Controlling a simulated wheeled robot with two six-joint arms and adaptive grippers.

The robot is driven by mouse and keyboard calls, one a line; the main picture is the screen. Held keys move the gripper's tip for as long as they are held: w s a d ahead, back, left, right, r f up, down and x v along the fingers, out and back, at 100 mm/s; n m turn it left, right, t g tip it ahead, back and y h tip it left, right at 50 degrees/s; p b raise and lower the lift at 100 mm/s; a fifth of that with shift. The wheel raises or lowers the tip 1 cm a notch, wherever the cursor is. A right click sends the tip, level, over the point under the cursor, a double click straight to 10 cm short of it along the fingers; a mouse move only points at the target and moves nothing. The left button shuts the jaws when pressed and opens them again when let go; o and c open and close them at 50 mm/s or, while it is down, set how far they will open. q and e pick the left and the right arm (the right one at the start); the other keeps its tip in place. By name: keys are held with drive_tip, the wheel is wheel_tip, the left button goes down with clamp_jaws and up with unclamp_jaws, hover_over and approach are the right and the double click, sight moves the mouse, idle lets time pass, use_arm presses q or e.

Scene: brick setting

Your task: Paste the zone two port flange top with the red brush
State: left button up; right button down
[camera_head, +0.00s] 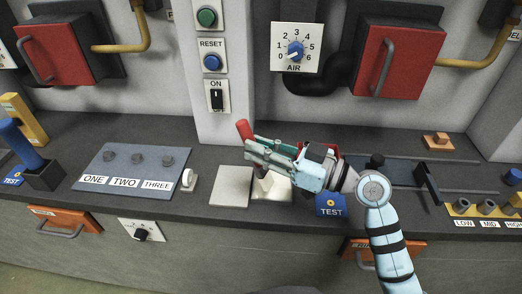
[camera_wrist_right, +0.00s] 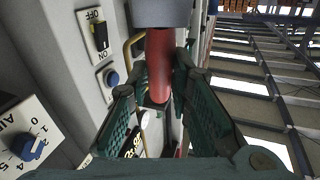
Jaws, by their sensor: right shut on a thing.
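My right gripper (camera_head: 256,152) reaches in from the lower right, above the counter's middle. It is shut on the red brush, whose red handle (camera_head: 243,130) sticks out past the fingertips at the upper left. In the right wrist view the red handle (camera_wrist_right: 158,62) stands between the green fingers, with a grey block-like part at its upper end. The bristles cannot be made out. Two red doors with dark frames, the left one (camera_head: 55,52) and the right one (camera_head: 393,60), are on the wall. No readable zone label shows which is zone two. My left gripper is out of view.
A white pad (camera_head: 231,187) and a pale stand partly hidden under my gripper sit on the counter. A blue TEST tag (camera_head: 331,205), a ONE-TWO-THREE panel (camera_head: 128,167) and a LOW-MID-HIGH rack (camera_head: 483,209) are nearby. The AIR dial (camera_head: 296,48) and a switch column (camera_head: 212,60) stand behind.

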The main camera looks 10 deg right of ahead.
sight(248, 129)
drive_tip(key=shift+r+p, duration=1.25)
drive_tip(key=shift+r, duration=0.75)
drive_tip(key=shift+s, duration=0.1)
